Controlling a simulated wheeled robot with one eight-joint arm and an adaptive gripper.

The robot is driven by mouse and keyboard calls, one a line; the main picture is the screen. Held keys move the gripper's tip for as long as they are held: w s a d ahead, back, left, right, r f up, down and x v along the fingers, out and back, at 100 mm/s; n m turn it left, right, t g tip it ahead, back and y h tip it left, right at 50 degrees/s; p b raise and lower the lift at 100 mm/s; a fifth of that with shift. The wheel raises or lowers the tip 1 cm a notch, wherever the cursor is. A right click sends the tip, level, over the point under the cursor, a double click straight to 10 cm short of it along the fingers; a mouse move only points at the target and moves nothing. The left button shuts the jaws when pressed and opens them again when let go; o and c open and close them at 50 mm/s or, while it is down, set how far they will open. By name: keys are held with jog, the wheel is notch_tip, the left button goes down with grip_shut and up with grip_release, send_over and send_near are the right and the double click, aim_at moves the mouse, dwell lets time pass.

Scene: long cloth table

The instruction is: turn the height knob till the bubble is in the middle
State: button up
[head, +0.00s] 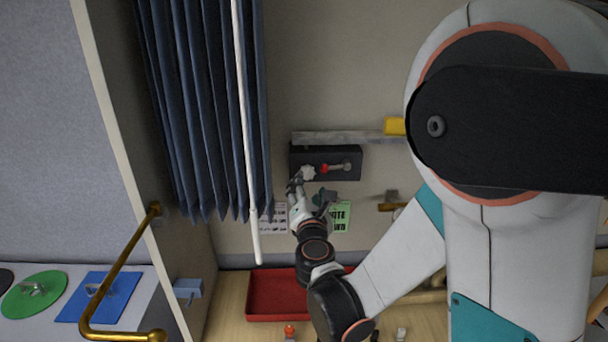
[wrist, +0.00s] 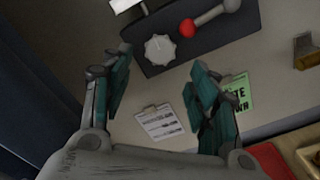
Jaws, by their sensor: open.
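The height knob (wrist: 159,49) is a pale, scalloped dial on a dark box (wrist: 205,40) fixed to the wall. It also shows small in the head view (head: 308,172), at the box's lower left. My gripper (wrist: 160,76) is open and empty, its teal-padded fingers spread to either side below the knob, apart from it. In the head view my gripper (head: 296,184) is just below and left of the knob. A grey bar (head: 340,137) runs above the box, with a yellow block (head: 394,126) at its right. I cannot make out a bubble in either view.
A red-balled lever (wrist: 187,28) sits on the box close right of the knob. A clipboard (wrist: 159,122) and green sign (wrist: 237,92) hang below. A blue curtain (head: 200,110) and white rod (head: 244,130) hang left. A red tray (head: 262,300) lies beneath.

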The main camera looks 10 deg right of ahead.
aim_at(306, 175)
jog(key=w, duration=0.3)
jog(key=w+d, duration=0.1)
jog(key=w, duration=0.3)
jog(key=shift+w+d+p, duration=0.15)
jog(key=shift+d+p, duration=0.05)
jog(key=shift+p, duration=0.1)
jog(key=c, duration=1.1)
jog(key=shift+o, duration=0.2)
